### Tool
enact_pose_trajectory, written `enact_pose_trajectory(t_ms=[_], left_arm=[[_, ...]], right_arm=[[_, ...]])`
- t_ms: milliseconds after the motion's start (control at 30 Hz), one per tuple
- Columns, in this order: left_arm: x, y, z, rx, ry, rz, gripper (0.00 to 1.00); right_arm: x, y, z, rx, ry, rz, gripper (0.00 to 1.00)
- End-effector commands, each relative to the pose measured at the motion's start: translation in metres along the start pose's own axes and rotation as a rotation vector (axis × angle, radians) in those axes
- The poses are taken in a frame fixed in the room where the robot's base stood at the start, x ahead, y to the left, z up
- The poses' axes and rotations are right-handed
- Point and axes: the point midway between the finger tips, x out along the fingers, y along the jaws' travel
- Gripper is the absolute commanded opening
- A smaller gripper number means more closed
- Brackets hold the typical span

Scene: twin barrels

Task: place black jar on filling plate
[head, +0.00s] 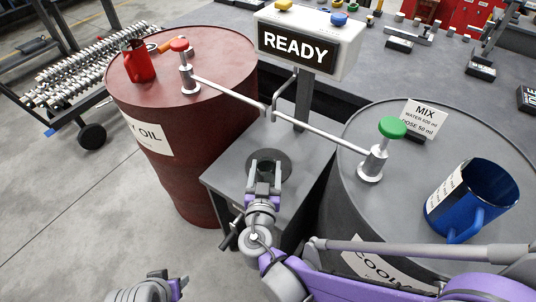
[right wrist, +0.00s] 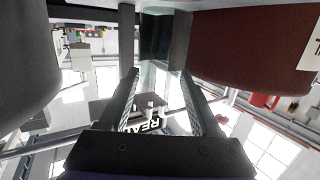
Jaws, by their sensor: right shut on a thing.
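My right gripper (head: 264,188) is shut on the black jar (head: 267,167), which looks dark and glassy. The jar is at the round dark filling plate (head: 287,163) on the grey stand between the two barrels. I cannot tell whether it touches the plate. In the right wrist view, the jar (right wrist: 155,38) shows dark, with a clear glassy part, between the fingertips of the right gripper (right wrist: 160,82). Part of my left arm's end (head: 150,290) shows at the bottom edge; its jaws are not clear.
A red barrel (head: 180,80) with a red mug (head: 138,62) stands left. A grey barrel (head: 420,150) with a blue mug (head: 470,200) stands right. Taps with red (head: 179,44) and green (head: 392,127) knobs reach towards the stand. A READY sign (head: 295,47) stands behind.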

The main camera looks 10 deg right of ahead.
Motion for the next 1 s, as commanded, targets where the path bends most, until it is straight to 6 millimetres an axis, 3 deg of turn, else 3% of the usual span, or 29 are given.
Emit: enact_pose_trajectory(t_ms=[100,300,567,733,1000], left_arm=[[0.005,0.000,0.002,0.000,-0.002,0.000,0.50],[0.009,0.000,0.003,0.000,-0.003,0.000,0.50],[0.012,0.000,0.004,0.000,-0.004,0.000,0.50],[0.030,0.000,0.009,0.000,-0.010,0.000,0.50],[0.029,0.000,0.009,0.000,-0.010,0.000,0.50]], right_arm=[[0.033,0.001,-0.003,-0.001,0.000,0.004,0.05],[0.063,0.000,-0.009,0.000,-0.001,0.001,0.05],[0.084,0.000,-0.012,0.000,0.000,0.001,0.05],[0.087,-0.001,0.021,-0.001,-0.001,-0.001,0.05],[0.086,-0.001,0.023,0.000,0.000,-0.001,0.05]])
